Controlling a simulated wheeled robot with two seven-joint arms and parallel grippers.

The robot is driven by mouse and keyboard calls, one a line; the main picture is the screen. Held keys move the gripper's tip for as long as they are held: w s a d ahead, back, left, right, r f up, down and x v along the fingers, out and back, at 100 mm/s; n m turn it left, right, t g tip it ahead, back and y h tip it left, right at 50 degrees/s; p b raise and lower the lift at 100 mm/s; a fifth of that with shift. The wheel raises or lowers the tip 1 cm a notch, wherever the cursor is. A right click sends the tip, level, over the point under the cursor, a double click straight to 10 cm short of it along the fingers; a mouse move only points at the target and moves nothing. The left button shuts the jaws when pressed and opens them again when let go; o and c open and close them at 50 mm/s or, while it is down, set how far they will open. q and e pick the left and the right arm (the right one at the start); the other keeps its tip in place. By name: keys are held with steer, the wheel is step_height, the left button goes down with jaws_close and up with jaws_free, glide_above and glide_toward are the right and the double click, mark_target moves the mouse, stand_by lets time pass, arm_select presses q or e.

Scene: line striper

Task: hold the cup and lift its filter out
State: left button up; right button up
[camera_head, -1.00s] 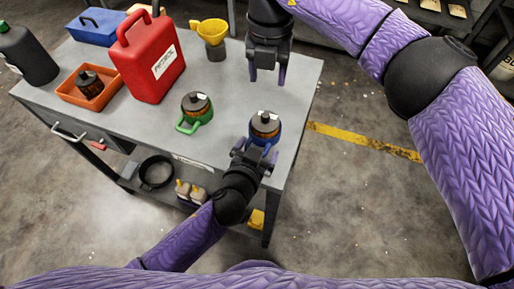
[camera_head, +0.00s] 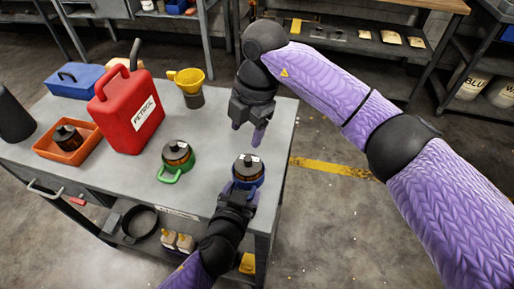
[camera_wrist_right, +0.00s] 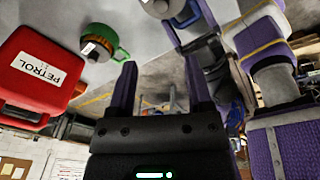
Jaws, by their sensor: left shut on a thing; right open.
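A blue cup (camera_head: 250,182) stands near the table's front right corner, with a dark-topped brown filter (camera_head: 247,165) seated in it. My left gripper (camera_head: 238,193) is shut on the blue cup from the front. In the right wrist view, the blue cup (camera_wrist_right: 187,18) is at the top, with the left gripper beside it. My right gripper (camera_head: 248,134) is open and empty, its fingers pointing down just behind and above the filter. A green cup (camera_head: 168,173) with a similar filter (camera_head: 177,152) stands to the left. It also shows in the right wrist view (camera_wrist_right: 121,53).
A red petrol can (camera_head: 128,115) stands left of the green cup. An orange tray (camera_head: 66,157) holding another filter and a blue box (camera_head: 77,80) are further left. The tabletop right of the blue cup is narrow.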

mark_target(250, 159)
steer(key=f+m, duration=0.3)
steer(key=f+m+y, duration=0.1)
steer(key=f+m, duration=0.2)
steer(key=m, duration=0.1)
steer(key=f+m+t, duration=0.1)
steer(key=f+m, duration=0.3)
steer(key=shift+w+d+f+y, duration=0.1)
steer(key=shift+w+d+y, duration=0.1)
steer(key=shift+w+y, duration=0.2)
stand_by(0.3)
jaws_close()
